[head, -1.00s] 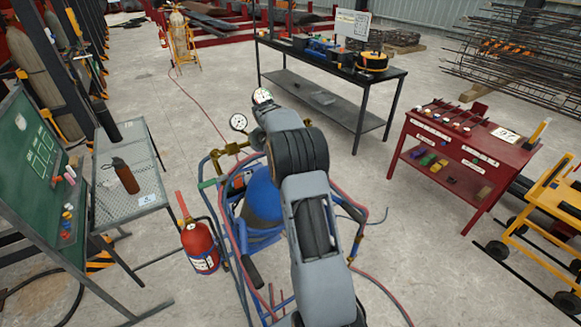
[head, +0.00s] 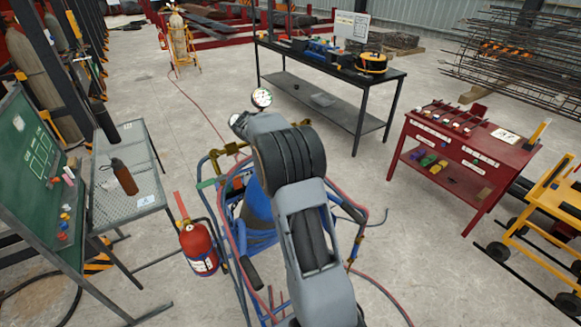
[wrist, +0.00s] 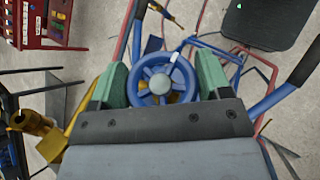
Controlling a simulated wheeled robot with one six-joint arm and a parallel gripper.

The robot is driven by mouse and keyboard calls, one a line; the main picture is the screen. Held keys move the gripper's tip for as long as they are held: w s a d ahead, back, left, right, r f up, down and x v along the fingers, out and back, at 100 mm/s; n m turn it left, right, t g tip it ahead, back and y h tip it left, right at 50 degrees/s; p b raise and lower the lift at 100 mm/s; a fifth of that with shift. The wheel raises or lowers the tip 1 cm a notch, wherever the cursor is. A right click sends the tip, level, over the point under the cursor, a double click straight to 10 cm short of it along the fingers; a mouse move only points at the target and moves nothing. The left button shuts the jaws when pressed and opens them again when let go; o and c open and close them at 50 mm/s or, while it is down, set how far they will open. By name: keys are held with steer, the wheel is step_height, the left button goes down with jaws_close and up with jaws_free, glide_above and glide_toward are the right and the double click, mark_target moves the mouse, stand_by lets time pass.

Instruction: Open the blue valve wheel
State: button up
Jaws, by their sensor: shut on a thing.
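The blue valve wheel (wrist: 159,82) shows in the wrist view, spoked, with a grey hub and a small white mark on its upper right rim. My gripper (wrist: 160,80) has its green fingers on either side of the wheel and is shut on it. In the head view my arm hides the wheel and the gripper. A blue cylinder (head: 257,204) stands below my arm in a cart (head: 217,183) with blue rails. A round gauge (head: 262,98) shows just beyond the end of my arm.
A red extinguisher (head: 198,249) stands left of the cart. A mesh table (head: 104,210) with a brown bottle (head: 124,177) is farther left. A dark workbench (head: 330,105) is behind and a red tool table (head: 455,158) is at right. Hoses (head: 375,278) lie on the floor.

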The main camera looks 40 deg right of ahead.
stand_by(0.3)
steer(key=o, duration=0.9)
steer(key=v, duration=1.3)
steer(key=shift+w+a+r, duration=0.15)
steer(key=shift+a+r, duration=0.05)
steer(key=shift+r, duration=0.05)
